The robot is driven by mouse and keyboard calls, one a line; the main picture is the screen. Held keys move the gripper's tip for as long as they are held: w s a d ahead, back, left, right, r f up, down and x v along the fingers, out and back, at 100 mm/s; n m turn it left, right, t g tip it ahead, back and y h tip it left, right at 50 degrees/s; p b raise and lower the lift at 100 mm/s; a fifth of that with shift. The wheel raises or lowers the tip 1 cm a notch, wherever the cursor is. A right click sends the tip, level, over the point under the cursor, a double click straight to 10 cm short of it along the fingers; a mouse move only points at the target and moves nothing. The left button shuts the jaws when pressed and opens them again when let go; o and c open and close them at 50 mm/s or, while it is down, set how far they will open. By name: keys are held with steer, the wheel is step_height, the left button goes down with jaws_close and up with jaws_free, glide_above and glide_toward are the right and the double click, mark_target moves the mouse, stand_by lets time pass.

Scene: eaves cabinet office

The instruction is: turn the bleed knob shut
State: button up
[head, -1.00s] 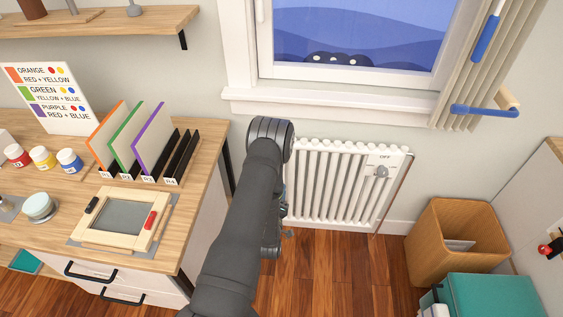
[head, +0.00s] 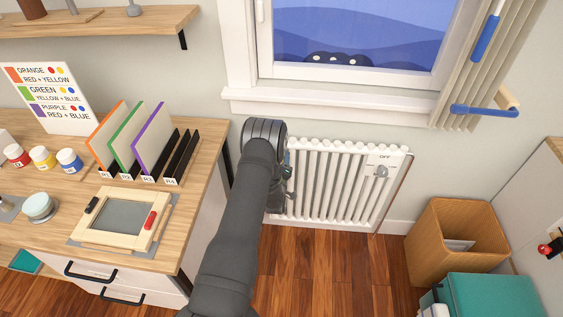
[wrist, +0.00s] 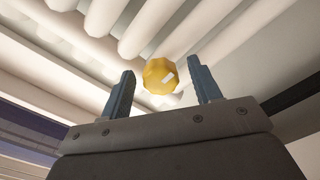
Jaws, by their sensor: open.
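The bleed knob (wrist: 156,72), a yellow faceted knob with a pale mark on its face, shows in the wrist view in front of white radiator tubes. My gripper (wrist: 163,80) is open, with one blue-grey finger on each side of the knob in the picture. Gaps show between both fingers and the knob; I cannot tell whether the fingertips reach as far as it. In the head view, part of my gripper (head: 287,178) shows beside the radiator's left end, and my arm hides the knob there. The white radiator (head: 330,190) stands under the window.
A grey dial (head: 381,171) marked OFF sits at the radiator's upper right. The window sill (head: 330,104) overhangs above. A wooden desk (head: 205,195) stands left, and a wooden bin (head: 425,235) right. The floor (head: 340,270) before the radiator is clear.

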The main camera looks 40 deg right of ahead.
steer(key=shift+w+d, duration=0.1)
steer(key=shift+w, duration=0.05)
steer(key=shift+c, duration=0.3)
steer(key=c, duration=0.9)
